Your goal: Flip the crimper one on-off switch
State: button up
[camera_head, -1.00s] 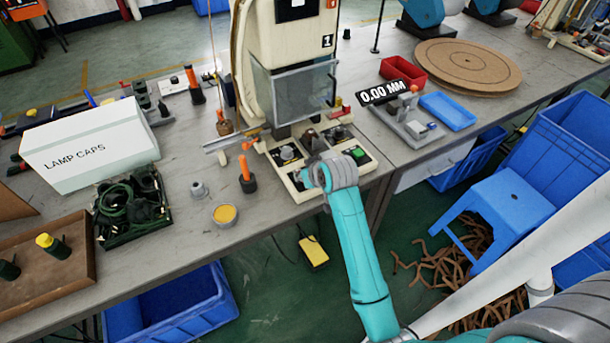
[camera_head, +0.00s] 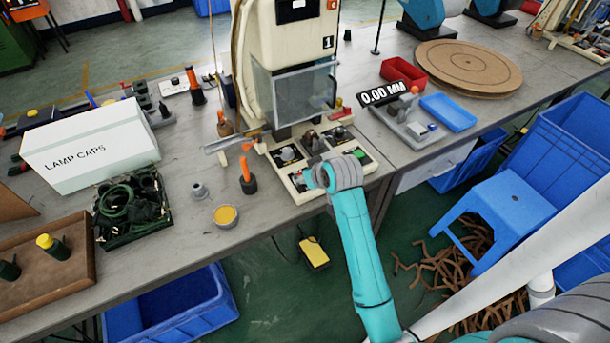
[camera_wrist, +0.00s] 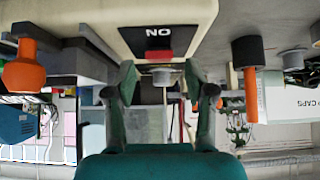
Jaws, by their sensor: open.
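Crimper one (camera_head: 290,70), a cream machine marked 1, stands on the grey bench at the upper middle of the head view. Its base holds several dials and a green button (camera_head: 359,153). In the wrist view, a red switch (camera_wrist: 158,53) sits at the edge of the cream base (camera_wrist: 195,12), beside an upside-down ON label (camera_wrist: 159,32). My gripper (camera_wrist: 160,82) is open and empty.
An orange-handled tool (camera_head: 247,180) stands left of the base and also shows in the wrist view (camera_wrist: 250,88). A yellow-topped round tin (camera_head: 226,216), a LAMP CAPS box (camera_head: 90,150) and a blue tray (camera_head: 448,111) are on the bench. A blue stool (camera_head: 512,205) stands at right.

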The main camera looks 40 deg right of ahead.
jog(key=v, duration=1)
